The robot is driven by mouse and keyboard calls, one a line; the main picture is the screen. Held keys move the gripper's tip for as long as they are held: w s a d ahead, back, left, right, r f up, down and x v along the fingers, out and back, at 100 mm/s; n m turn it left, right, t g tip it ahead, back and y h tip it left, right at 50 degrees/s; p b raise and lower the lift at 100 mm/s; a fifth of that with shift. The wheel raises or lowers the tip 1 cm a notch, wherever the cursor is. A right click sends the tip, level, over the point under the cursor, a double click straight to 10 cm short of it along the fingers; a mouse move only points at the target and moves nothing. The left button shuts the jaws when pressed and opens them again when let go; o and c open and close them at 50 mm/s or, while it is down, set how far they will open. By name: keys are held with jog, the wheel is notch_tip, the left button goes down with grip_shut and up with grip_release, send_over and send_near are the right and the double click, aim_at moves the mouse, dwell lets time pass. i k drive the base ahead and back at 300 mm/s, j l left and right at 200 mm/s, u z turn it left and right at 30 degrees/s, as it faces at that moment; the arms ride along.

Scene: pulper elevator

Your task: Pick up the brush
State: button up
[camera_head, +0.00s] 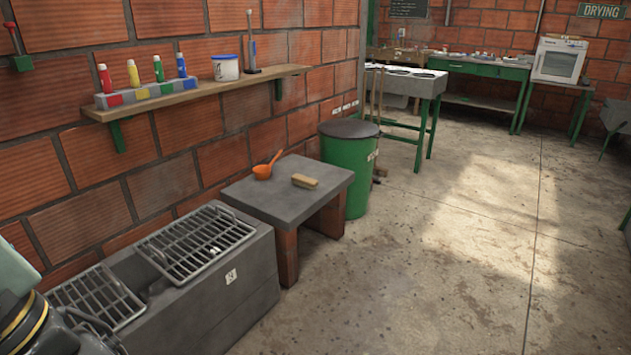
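A tan, block-shaped brush (305,181) lies on the low grey concrete bench (262,202), right of an orange ladle (268,167). Its bristles are not clear at this size. Part of my arm shows in the bottom left corner, with a dark part that looks like my gripper (92,335) cut by the frame edge. It is over the near end of the grate block, well apart from the brush. Its fingertips cannot be made out.
A concrete block with metal grates (205,240) stands between my arm and the bench. A green bin with a dark lid (345,170) stands behind the bench. A wall shelf (190,95) holds colored bottles, a white tub and an upright tool. The floor at right is clear.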

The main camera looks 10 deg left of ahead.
aim_at(309, 183)
jog(key=i+l+u, duration=0.1)
jog(key=i+l, duration=0.8)
jog(key=i+u, duration=0.1)
jog(key=i, duration=1.3)
jog(key=i+j, duration=0.45)
jog(key=j, duration=0.15)
jog(key=i+j, duration=0.45)
jog(key=j, duration=0.15)
jog(key=u, duration=0.05)
